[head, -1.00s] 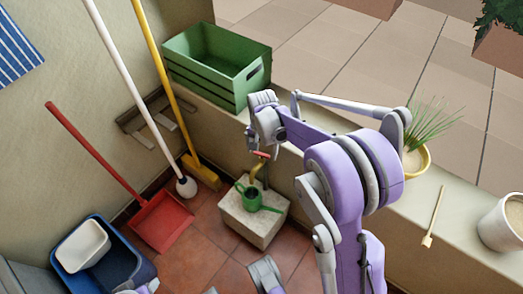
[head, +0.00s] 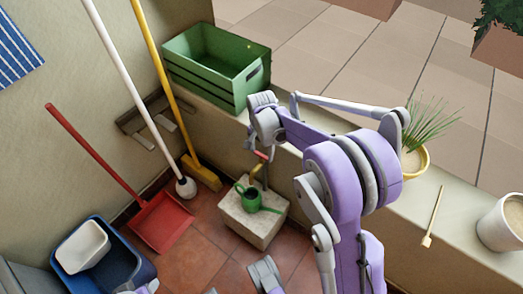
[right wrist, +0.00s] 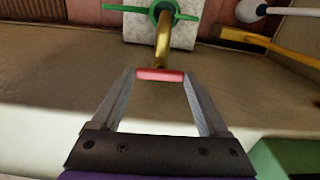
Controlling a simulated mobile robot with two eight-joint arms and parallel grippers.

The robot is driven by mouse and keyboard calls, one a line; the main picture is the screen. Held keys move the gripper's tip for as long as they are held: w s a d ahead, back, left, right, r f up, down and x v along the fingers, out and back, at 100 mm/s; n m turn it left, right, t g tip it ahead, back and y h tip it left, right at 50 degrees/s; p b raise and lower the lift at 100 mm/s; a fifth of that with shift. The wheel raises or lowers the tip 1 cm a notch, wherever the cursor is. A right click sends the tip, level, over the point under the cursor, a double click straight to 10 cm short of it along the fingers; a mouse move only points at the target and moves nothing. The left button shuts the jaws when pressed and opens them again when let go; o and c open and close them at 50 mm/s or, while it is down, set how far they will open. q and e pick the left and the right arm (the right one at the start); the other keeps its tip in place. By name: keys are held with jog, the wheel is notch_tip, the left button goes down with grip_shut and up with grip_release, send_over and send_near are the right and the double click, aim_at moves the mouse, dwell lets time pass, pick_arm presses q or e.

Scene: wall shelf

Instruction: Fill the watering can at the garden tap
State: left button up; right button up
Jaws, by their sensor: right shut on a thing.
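The green watering can (head: 250,200) stands upright on a pale stone block (head: 243,226), its spout pointing right. Its top shows at the upper edge of the right wrist view (right wrist: 188,16). The brass tap spout (right wrist: 163,46) reaches out over the can. The red tap handle (right wrist: 160,75) lies crosswise between the fingertips of my right gripper (right wrist: 160,79), which is shut on it. In the head view, my right gripper (head: 262,150) hangs at the wall above the can and partly hides the tap. I cannot make out water.
A green crate (head: 205,84) and a potted plant (head: 425,160) stand on the ledge. A white-handled mop (head: 135,95), yellow broom (head: 165,90) and red dustpan (head: 160,222) are at left. A blue tub (head: 128,285) stands at lower left. Floor between the dustpan and block is clear.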

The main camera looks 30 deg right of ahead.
aim_at(261, 155)
jog(key=shift+m, duration=0.4)
jog(key=o, duration=1.2)
jog(key=shift+o, duration=0.2)
notch_tip(261, 155, up, 11)
jog(key=p, duration=0.3)
